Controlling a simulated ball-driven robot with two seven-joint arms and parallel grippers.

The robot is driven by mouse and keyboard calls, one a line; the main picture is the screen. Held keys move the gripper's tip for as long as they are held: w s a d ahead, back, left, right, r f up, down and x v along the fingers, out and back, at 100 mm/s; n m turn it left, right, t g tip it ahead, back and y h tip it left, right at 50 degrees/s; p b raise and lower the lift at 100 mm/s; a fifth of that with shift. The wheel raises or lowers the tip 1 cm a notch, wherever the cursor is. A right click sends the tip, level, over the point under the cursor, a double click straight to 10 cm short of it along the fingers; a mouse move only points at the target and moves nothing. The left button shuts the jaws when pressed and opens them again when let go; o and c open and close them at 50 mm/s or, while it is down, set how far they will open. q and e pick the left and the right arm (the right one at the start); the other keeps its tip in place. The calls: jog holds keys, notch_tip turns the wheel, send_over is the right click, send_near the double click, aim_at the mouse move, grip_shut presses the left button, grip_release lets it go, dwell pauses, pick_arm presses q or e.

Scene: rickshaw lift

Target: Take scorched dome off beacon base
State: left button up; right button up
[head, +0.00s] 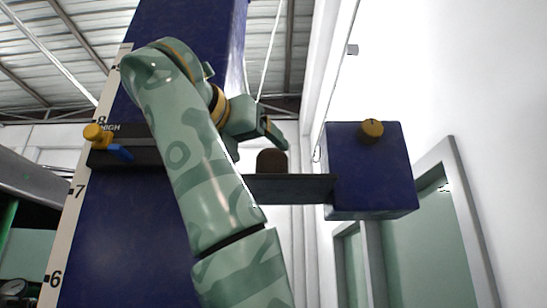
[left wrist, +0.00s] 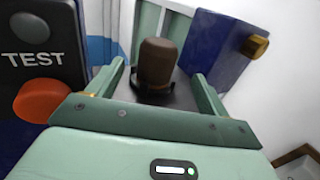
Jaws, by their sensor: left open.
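The scorched dome (head: 272,161) is a dark brown rounded cap above a dark horizontal bracket. In the left wrist view the dome (left wrist: 157,62) stands upright on the dark beacon base (left wrist: 156,98), a short round collar. In the head view the base is not clearly made out. My left gripper (head: 277,135) is just above and beside the dome in the head view. In the left wrist view its open fingers lie on either side of the dome, with gaps showing; whether they are level with it I cannot tell. My right gripper is in neither view.
The dark bracket (head: 300,189) runs from the tall blue column (head: 110,220) to a blue box (head: 368,185) with a yellow knob (head: 372,130). A TEST panel with an orange button (left wrist: 42,101) stands close to the left finger.

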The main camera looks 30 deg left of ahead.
aim_at(265, 157)
pick_arm(q)
jog(key=shift+w, duration=0.9)
jog(key=w+p, duration=0.1)
jog(key=w, duration=0.1)
jog(key=w+p, duration=0.2)
jog(key=shift+w+a+r, duration=0.1)
jog(key=shift+a, duration=0.3)
jog(key=shift+w, duration=0.2)
jog(key=shift+s, duration=0.15)
jog(key=c, duration=1.1)
